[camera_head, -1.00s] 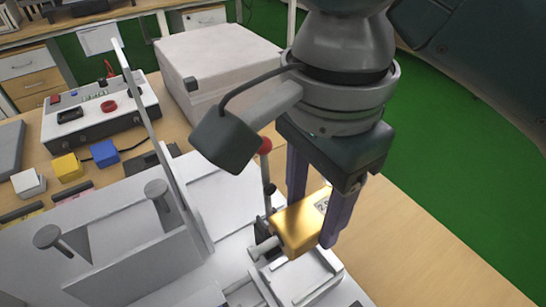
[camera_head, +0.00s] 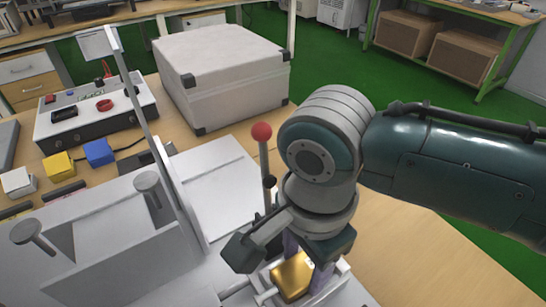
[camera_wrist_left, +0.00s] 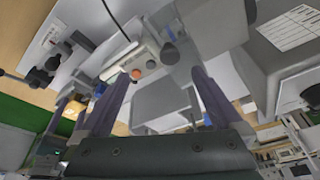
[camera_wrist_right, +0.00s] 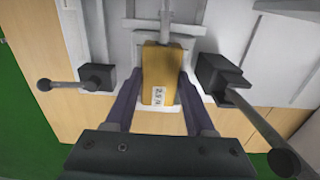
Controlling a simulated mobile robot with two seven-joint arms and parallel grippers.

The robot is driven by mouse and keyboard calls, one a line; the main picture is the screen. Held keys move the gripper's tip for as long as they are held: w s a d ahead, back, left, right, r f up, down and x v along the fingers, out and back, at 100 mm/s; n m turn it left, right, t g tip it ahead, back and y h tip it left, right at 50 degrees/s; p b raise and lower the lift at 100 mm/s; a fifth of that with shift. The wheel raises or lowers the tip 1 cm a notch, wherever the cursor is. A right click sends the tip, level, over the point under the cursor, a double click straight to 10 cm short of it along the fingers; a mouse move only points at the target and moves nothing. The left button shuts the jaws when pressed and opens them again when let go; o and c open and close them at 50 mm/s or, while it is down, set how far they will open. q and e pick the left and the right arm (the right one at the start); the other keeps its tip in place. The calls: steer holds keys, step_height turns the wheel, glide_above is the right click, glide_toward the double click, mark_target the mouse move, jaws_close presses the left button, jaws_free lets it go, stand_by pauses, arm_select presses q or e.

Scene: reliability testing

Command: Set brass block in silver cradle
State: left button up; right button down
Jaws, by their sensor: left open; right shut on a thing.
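The brass block (camera_head: 292,277) is held between the fingers of my right gripper (camera_head: 298,272), low at the silver cradle (camera_head: 337,275). In the right wrist view the block (camera_wrist_right: 160,68) shows a small white label, with a gripper finger on each side. Pale metal walls of the cradle surround it there. The block's underside is hidden, so I cannot tell whether it rests fully in the cradle. My left gripper (camera_wrist_left: 158,95) shows in the left wrist view, open and with nothing between its fingers. It is not in the head view.
A lever with a red ball (camera_head: 262,132) stands close behind my right gripper. Black clamps (camera_wrist_right: 97,77) flank the block. A large white case (camera_head: 222,75), a control box (camera_head: 97,112) and yellow (camera_head: 58,165) and blue (camera_head: 99,152) blocks lie behind. Bench right of the fixture is clear.

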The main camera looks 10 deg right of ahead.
mark_target(303, 267)
arm_select(q)
steer(key=shift+a, duration=0.1)
arm_select(e)
steer(key=shift+c, duration=1.3)
jaws_free()
steer(key=shift+f, duration=0.15)
arm_select(q)
step_height(303, 267, up, 3)
steer(key=p, duration=0.3)
steer(key=shift+r, duration=0.2)
arm_select(e)
step_height(303, 267, up, 12)
steer(key=s+a+f+n+t+y, duration=0.1)
steer(key=s+n+t+y, duration=0.15)
steer(key=s+n, duration=0.45)
steer(key=s+d+n+h, duration=0.1)
steer(key=s+d+n, duration=0.1)
steer(key=d+n, duration=0.2)
steer(key=s+d+r+n+t+h, duration=0.1)
steer(key=s+d+n, duration=0.2)
steer(key=d+n, duration=0.2)
steer(key=shift+d, duration=0.7)
steer(key=shift+s+r, duration=0.1)
